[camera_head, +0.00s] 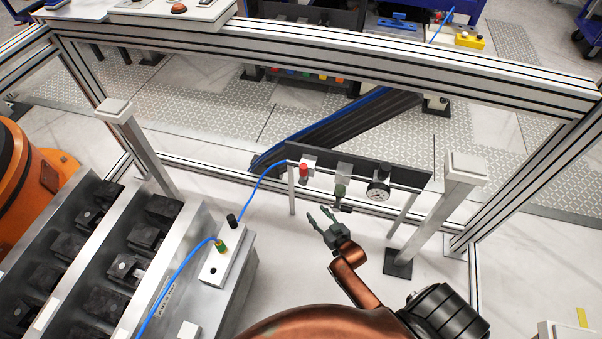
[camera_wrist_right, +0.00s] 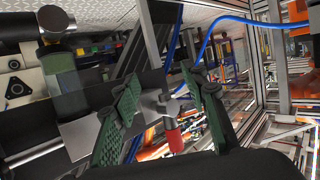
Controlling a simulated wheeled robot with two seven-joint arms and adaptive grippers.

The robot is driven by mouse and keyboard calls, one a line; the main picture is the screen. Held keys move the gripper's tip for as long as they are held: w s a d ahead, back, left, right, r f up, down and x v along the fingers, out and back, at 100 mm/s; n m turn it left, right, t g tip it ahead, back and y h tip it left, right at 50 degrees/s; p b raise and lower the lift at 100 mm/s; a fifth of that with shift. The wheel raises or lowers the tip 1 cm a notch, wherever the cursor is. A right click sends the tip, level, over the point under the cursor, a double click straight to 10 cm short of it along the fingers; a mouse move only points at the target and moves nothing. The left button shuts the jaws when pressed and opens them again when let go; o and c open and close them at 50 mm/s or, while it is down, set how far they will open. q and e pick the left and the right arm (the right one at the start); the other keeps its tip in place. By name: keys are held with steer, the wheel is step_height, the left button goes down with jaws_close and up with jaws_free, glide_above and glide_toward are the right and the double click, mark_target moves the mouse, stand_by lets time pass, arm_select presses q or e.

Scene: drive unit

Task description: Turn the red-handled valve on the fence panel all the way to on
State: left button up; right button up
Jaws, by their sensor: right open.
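The red-handled valve (camera_head: 303,170) sits at the left end of the dark panel (camera_head: 352,169) on the fence, beside the blue hose. In the right wrist view, the red handle (camera_wrist_right: 174,138) hangs down from a metal valve body and appears between my two finger pads. My right gripper (camera_head: 326,220) is open and empty, in front of and below the panel, right of the valve. Its spread green-padded fingers also show in the right wrist view (camera_wrist_right: 163,108). I cannot tell the exact gap to the handle. My left gripper is out of view.
A round gauge (camera_head: 378,190) and a green-bottomed filter unit (camera_head: 340,190) sit right of the valve on the panel. A blue hose (camera_head: 258,186) runs left to a metal box. A white-capped post (camera_head: 441,208) stands at the right. Fence rails surround the area.

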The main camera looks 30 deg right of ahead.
mark_target(305, 173)
steer(key=w+r+t, duration=0.1)
steer(key=w+r, duration=0.1)
steer(key=r, duration=0.2)
steer(key=w+d+r+t+b, duration=0.1)
steer(key=w+r, duration=0.1)
steer(key=r, duration=0.3)
steer(key=w+r+t, duration=0.1)
steer(key=w+r, duration=0.1)
steer(key=r, duration=0.2)
steer(key=shift+w+d+r+t+h, duration=0.2)
steer(key=shift+w+d+t+h, duration=0.1)
steer(key=shift+w+d, duration=0.1)
steer(key=w+b, duration=0.2)
steer(key=w, duration=0.4)
steer(key=shift+d, duration=0.15)
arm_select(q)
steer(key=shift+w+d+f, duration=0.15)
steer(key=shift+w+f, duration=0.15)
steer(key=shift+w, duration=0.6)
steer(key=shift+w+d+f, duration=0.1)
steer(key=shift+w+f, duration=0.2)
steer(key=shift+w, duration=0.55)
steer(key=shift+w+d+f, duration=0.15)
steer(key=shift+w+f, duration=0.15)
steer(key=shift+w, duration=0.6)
arm_select(e)
steer(key=shift+w+d, duration=0.1)
steer(key=shift+w, duration=0.65)
steer(key=shift+r, duration=0.1)
jaws_close()
